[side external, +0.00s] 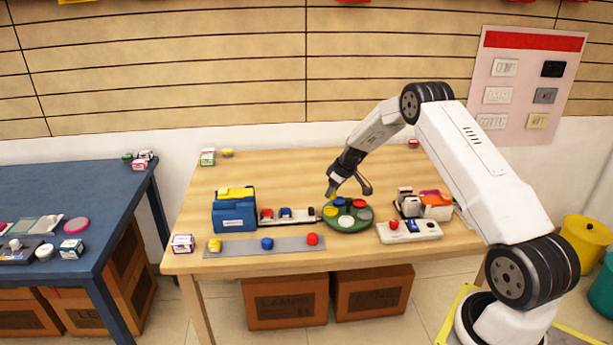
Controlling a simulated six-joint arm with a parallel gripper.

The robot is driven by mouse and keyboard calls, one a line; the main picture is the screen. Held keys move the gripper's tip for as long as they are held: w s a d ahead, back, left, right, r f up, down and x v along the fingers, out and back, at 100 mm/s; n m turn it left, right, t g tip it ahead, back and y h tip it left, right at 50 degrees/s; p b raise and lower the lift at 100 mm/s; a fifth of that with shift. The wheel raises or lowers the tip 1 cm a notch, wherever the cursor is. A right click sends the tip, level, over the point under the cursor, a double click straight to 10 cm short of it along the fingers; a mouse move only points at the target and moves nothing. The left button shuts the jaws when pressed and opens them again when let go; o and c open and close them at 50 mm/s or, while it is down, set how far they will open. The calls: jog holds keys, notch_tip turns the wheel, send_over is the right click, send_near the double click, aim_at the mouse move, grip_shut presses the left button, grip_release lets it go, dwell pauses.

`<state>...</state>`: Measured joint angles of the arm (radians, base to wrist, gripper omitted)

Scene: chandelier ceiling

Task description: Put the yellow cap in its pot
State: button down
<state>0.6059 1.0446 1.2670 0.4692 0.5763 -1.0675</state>
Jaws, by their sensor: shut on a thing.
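My gripper (330,194) points down at the left side of a round green tray (348,226). It is shut on a small yellow piece, which I take as the yellow cap (330,211), right under the fingertips. The fingers hide part of it, and I cannot tell whether it touches the tray. Several round blue, grey and green spots show on the tray. A grey strip (240,246) at the table's front carries a yellow piece (215,246), a blue piece (267,244) and a red piece (312,239). I cannot tell which of these are pots.
A blue box (234,213) stands left of the tray, with a small rack (287,216) between them. A white panel with a red button (409,231) and an orange-white object (436,205) are close on the right. The table's back (280,175) is mostly clear.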

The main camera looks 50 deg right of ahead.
aim_at(335, 198)
jog(key=shift+f, duration=1.6)
jog(key=shift+f, duration=1.1)
dwell(1.9)
grip_release()
jog(key=shift+r, duration=0.15)
dwell(0.3)
jog(key=shift+r, duration=3.6)
